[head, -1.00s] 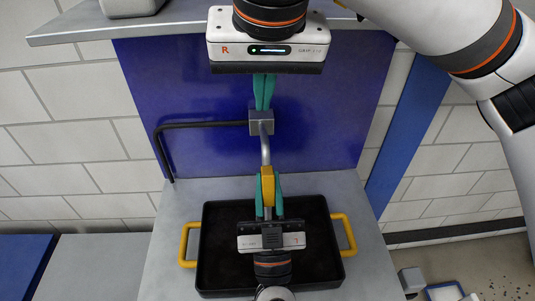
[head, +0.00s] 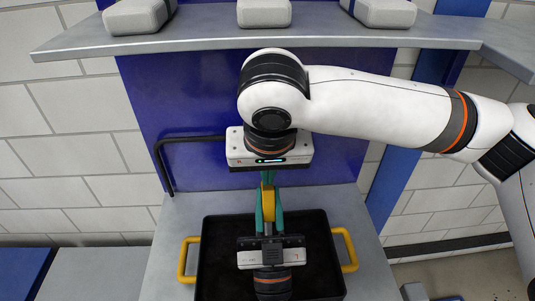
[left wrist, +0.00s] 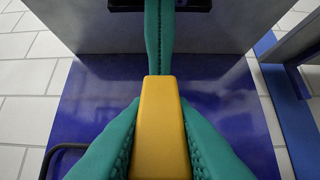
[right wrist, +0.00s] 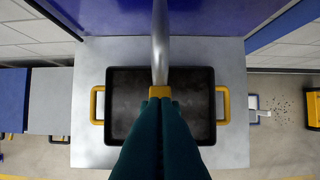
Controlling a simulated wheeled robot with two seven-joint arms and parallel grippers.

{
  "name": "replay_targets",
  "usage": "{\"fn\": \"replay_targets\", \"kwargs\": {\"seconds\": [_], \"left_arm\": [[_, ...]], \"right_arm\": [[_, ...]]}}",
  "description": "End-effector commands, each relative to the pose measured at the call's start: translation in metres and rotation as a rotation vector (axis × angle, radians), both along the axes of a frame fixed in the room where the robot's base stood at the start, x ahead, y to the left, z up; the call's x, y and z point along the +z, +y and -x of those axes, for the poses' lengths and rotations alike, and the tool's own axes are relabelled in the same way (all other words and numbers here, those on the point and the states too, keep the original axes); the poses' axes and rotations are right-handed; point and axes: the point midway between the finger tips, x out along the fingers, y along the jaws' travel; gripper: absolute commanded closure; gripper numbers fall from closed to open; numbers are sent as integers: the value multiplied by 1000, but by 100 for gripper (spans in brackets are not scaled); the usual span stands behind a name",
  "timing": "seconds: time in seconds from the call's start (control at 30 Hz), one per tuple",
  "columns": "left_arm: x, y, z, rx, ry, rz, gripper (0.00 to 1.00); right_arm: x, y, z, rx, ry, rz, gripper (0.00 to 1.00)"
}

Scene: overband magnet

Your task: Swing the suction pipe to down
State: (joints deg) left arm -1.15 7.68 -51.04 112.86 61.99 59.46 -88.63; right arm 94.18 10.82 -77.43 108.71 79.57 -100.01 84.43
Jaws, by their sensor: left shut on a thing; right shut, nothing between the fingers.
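The suction pipe's yellow grip (head: 268,196) lies in line with the black tray's middle in the head view. My left gripper (head: 268,212) comes up from below in the picture and is shut on the yellow grip. The grip also shows between its teal fingers in the left wrist view (left wrist: 161,130). My right gripper (head: 267,178) is shut and empty, its fingertips close to the grip's upper end; I cannot tell if they touch. The grey pipe shows in the right wrist view (right wrist: 160,45); in the head view my right gripper and arm hide most of it.
A black tray (head: 207,245) with yellow handles (head: 187,258) sits on the grey bench (head: 185,212). A blue panel (head: 140,100) stands behind, with a black bent tube (head: 160,155). A grey shelf (head: 90,45) above carries several pale blocks (head: 263,13).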

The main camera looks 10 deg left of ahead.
Motion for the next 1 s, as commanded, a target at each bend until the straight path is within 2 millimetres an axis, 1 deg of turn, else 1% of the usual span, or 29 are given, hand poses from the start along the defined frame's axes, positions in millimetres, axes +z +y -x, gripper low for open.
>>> {"fn": "replay_targets", "kwargs": {"seconds": [0.37,0.57,0.8,0.83,0.93,0.97,1.0], "left_arm": [[0,0,-1,1,0,-2,100],[0,0,-1,1,-1,-1,100],[4,0,0,0,-8,0,100],[4,0,0,0,-9,0,78],[4,0,0,0,-9,0,62],[3,0,0,0,-8,0,58],[3,0,0,0,-7,0,58]], "right_arm": [[-2,0,1,0,-2,0,100],[-15,-1,7,3,-48,-8,100],[-18,-1,8,3,-49,-6,100],[-18,-1,8,3,-48,-5,100],[-18,-1,8,3,-48,-6,100],[-17,-1,8,2,-50,-7,100],[-17,-1,7,2,-51,-7,100]]}}
